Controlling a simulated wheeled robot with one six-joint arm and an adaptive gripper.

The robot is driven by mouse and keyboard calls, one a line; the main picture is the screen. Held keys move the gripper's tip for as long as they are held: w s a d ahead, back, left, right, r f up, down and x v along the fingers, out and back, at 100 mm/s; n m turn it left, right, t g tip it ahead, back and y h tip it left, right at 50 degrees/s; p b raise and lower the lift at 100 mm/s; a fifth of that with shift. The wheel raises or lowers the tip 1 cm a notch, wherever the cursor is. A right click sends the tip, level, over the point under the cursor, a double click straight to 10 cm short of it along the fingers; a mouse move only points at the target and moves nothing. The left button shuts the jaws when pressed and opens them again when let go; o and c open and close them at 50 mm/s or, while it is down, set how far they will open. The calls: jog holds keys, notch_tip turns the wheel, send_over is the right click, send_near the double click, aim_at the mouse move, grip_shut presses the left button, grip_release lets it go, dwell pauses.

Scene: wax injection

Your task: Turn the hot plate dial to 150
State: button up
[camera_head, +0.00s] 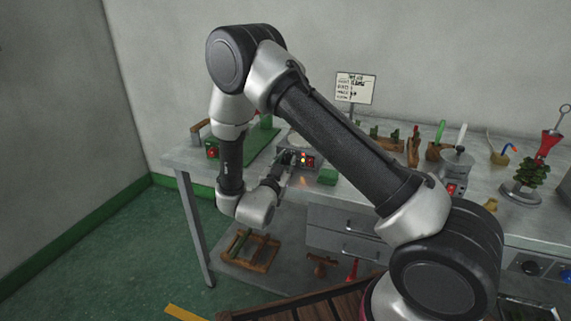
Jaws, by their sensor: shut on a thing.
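The hot plate (309,161) stands near the front edge of the metal bench, with a round pale top and small red and yellow lights on its front panel. My gripper (285,159) is at the left part of that front panel. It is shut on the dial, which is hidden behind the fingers. The number the dial points to cannot be read at this size.
The metal bench (400,187) holds a green-based device with a red button (212,152) at left and a green block (327,177) just right of the hot plate. A sign (355,88) stands behind. Tools and a silver pot (457,162) are farther right. Drawers lie below.

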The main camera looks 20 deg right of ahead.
dwell(0.3)
jog(key=o, duration=1)
jog(key=shift+o, duration=0.2)
jog(key=v, duration=1.2)
